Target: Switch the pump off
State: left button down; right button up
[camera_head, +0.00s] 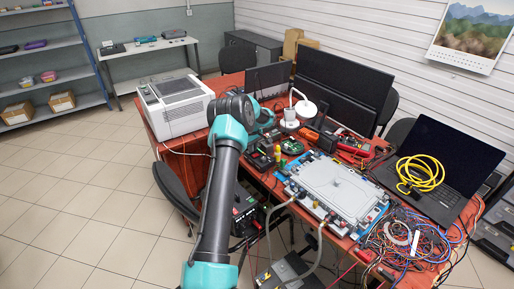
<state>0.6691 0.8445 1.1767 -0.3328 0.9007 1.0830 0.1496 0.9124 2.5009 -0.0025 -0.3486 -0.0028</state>
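My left arm rises from the bottom and bends over the red-brown table, and its end, with the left gripper (265,152), is at the table's left part. The fingers are too small and dark to tell whether they are open or shut. A blue-framed board with a light grey plate (338,184) lies right of the gripper. Grey hoses (283,208) run from its front edge down to the front. A dark box (291,272) stands low at the bottom, near the hoses; I cannot tell whether it is the pump. No switch is readable. My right gripper is not in view.
A white printer (175,104) stands left of the arm. A white lamp (305,108), dark monitors (343,84) and a red multimeter (354,146) are behind the board. A laptop (447,160) with a yellow cable coil (420,173) and tangled wires (408,240) crowd the right.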

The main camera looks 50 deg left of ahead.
aim_at(248, 152)
pick_arm(q)
jog(key=shift+s+d+f, duration=0.15)
jog(key=shift+f, duration=0.55)
jog(key=shift+s, duration=0.85)
notch_tip(248, 152, up, 15)
jog(key=shift+r, duration=0.2)
dwell(0.3)
jog(key=shift+s+a+r+t, duration=0.1)
jog(key=shift+s+a+t, duration=0.05)
jog(key=shift+a+t, duration=0.3)
